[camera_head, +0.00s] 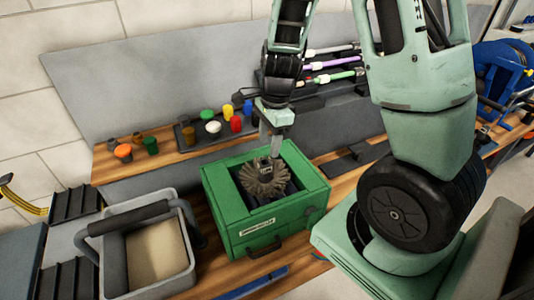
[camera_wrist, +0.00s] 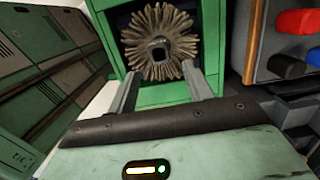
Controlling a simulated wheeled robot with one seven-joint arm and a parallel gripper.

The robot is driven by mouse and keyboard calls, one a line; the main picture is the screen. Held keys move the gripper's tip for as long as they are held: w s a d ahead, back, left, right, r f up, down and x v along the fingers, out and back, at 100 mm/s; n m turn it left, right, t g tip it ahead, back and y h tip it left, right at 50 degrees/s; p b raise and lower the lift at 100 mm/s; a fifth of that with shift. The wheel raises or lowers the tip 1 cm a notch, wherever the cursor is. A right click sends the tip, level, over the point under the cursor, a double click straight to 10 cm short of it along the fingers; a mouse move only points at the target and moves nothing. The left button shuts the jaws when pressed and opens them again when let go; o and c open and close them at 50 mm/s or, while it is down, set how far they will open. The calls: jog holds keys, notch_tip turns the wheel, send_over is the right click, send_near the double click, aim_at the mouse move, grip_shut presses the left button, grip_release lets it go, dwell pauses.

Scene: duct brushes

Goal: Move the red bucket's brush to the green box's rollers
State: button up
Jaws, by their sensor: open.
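A round brush with tan-grey bristles and a square dark hub (camera_head: 265,178) sits in the open top of the green box (camera_head: 228,200). In the wrist view the brush (camera_wrist: 160,25) faces me inside the green frame (camera_wrist: 207,60). The rollers are mostly hidden under the brush; dark shapes show beside it. My gripper (camera_head: 271,150) is just above the brush, pointing down. In the wrist view its two fingers (camera_wrist: 163,78) are spread apart, near the brush's lower edge, with nothing held between them. I see no clearly red bucket.
A grey bucket (camera_head: 118,272) with a dark handle stands left of the box. Behind the box, a tray holds several small coloured cups and caps (camera_head: 213,127). Long-handled brushes (camera_head: 335,76) lie on a rack at the back. A blue reel (camera_head: 500,68) stands at the right.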

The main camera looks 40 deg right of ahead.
jog(key=shift+r, duration=0.5)
jog(key=s+a+r+n, duration=0.3)
jog(key=s+a+n, duration=0.1)
jog(key=a+n, duration=0.45)
jog(key=s+a+r+n, duration=0.3)
jog(key=a+n, duration=0.5)
jog(key=a, duration=0.1)
jog(key=s+a+r+n, duration=0.3)
jog(key=s+a+n, duration=0.3)
jog(key=s+n, duration=0.4)
jog(key=shift+s+a+n+h, duration=0.25)
jog(key=shift+n+h, duration=0.15)
jog(key=shift+n, duration=0.85)
notch_tip(320, 180, down, 6)
jog(key=b, duration=0.6)
jog(key=shift+f, duration=0.25)
